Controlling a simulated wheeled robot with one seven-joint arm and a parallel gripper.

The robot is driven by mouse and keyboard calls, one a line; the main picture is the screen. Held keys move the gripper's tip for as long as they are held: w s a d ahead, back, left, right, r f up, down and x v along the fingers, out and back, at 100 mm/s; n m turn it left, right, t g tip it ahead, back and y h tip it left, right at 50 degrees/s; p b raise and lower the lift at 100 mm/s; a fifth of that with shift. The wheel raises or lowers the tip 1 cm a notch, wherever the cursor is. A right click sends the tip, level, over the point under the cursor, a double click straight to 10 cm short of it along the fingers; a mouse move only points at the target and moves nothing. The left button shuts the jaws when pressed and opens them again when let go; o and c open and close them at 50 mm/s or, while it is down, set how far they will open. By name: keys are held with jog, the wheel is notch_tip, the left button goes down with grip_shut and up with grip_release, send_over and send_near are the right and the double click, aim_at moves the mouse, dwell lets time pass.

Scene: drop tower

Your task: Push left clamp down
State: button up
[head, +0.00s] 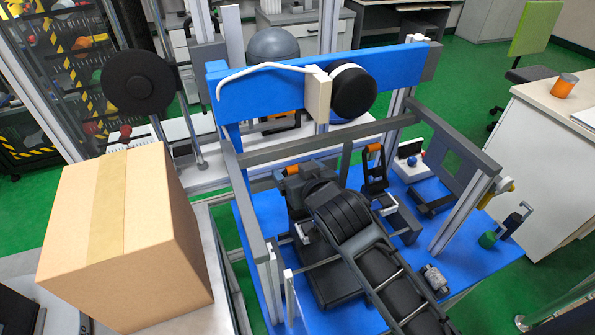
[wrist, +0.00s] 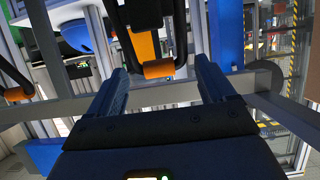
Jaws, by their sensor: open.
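The left clamp (wrist: 143,45) has a dark lever frame with an orange grip. In the wrist view it stands upright just ahead of my gripper (wrist: 162,76). The orange grip lies between the lines of the two open fingers, near their tips, with clear space on each side. In the head view my arm and gripper cover most of this clamp, and only a bit of its orange grip (head: 292,170) shows. A second clamp (head: 374,170), also with an orange grip, stands upright to the right on the blue base plate (head: 250,232).
A grey crossbar (head: 330,130) spans the frame close to the clamps. A blue beam (head: 270,92) with a black round weight (head: 354,92) is above. A cardboard box (head: 125,240) stands at the left. A white cabinet (head: 540,150) is at the right.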

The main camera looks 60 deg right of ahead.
jog(key=c, duration=1.3)
